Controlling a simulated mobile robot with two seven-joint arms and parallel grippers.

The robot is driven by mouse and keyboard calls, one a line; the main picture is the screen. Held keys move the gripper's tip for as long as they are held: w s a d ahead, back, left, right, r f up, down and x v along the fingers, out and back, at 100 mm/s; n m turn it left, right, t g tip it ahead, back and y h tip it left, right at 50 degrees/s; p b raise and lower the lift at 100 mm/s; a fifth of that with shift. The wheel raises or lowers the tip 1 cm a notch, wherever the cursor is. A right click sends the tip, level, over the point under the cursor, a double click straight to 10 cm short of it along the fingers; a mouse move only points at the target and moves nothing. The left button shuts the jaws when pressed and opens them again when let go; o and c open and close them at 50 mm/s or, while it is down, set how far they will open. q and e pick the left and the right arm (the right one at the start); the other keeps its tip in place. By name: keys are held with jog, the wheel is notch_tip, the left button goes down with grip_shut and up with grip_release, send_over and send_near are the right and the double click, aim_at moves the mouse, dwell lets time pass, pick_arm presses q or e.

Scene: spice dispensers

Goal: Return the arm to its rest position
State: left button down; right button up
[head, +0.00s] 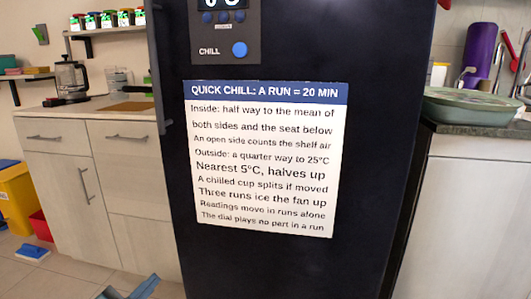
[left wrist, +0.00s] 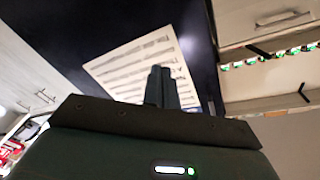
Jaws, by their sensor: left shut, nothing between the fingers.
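My left gripper (head: 130,288) shows only in part at the bottom edge of the head view, in front of the floor and to the left of the dark cabinet's base. In the left wrist view its two fingers (left wrist: 161,76) are together, shut with nothing between them. Behind them in that view are the dark cabinet front and the white notice, tilted. The rest of my left arm is out of the head view. My right gripper is not in view.
A tall dark cabinet (head: 390,110) with a white "Quick Chill" notice (head: 262,160) and a blue CHILL button (head: 239,49) stands straight ahead. Pale drawers (head: 130,190) and a yellow bin (head: 17,200) are at left. A counter with a green-lidded dish (head: 470,105) is at right.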

pick_arm(q)
jog(key=s+d+r+n+h, duration=0.2)
jog(key=s+d+r, duration=0.2)
jog(key=s+d, duration=0.5)
jog(key=s+d+r+n+h, duration=0.1)
jog(key=s+d+r+n, duration=0.2)
jog(key=s+d, duration=0.5)
jog(key=s+a+r+n+g+y+p, duration=0.1)
jog(key=r+p, duration=0.4)
jog(key=p, duration=1.3)
jog(key=s+a+r+n+g+y+p, duration=0.1)
jog(key=a+r+g+y+p, duration=0.3)
jog(key=p, duration=1.5)
jog(key=shift+s+r+n+g+y, duration=0.3)
jog(key=shift+r+n+g, duration=0.5)
jog(key=shift+r, duration=0.45)
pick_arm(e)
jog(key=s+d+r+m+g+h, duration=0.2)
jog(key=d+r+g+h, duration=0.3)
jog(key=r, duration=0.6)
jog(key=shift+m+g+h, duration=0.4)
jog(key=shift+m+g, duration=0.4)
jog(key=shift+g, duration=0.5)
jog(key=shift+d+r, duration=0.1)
